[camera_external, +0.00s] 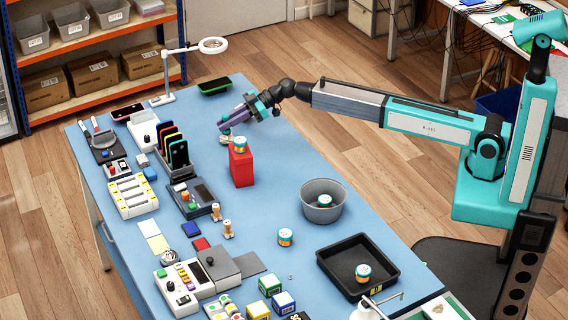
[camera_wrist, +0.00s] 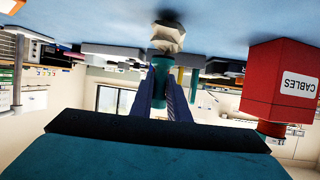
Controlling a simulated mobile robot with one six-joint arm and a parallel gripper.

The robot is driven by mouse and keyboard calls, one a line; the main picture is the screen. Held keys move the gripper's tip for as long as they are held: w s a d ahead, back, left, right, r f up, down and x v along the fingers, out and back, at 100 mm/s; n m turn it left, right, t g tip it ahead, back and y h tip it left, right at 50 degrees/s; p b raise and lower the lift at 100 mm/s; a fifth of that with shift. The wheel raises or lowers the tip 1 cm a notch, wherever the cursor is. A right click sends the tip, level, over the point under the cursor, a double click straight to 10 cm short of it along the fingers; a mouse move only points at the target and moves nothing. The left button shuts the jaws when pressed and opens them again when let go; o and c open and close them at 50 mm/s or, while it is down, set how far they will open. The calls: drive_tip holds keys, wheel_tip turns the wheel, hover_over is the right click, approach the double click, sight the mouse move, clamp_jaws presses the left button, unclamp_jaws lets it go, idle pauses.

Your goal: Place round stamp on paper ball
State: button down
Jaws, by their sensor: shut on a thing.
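In the wrist view, which is upside down, my gripper (camera_wrist: 160,85) is shut on the round stamp (camera_wrist: 161,72), a small teal thing held between the two fingers. The crumpled, off-white paper ball (camera_wrist: 168,36) shows right at the stamp's far end, against the blue table. The two appear to meet in the picture; I cannot tell whether they touch. In the external view my gripper (camera_external: 228,122) is low over the far part of the table, and the pale paper ball (camera_external: 225,139) shows partly just below it. The stamp is mostly hidden there.
A red box (camera_external: 242,168) labelled CABLES stands close beside my gripper, with a banded jar (camera_external: 240,144) on top. A phone stand (camera_external: 175,170) is to the left. A grey bowl (camera_external: 334,211) and black tray (camera_external: 329,263) are nearer. The blue table (camera_external: 270,140) is clear to the right.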

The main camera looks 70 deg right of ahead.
drive_tip(key=shift+f, duration=0.15)
drive_tip(key=c, duration=1.7)
unclamp_jaws()
drive_tip(key=shift+o, duration=0.2)
drive_tip(key=shift+r, duration=0.3)
drive_tip(key=b+v, duration=0.1)
drive_tip(key=v, duration=1.1)
drive_tip(key=shift+f, duration=0.2)
drive_tip(key=shift+d, duration=0.1)
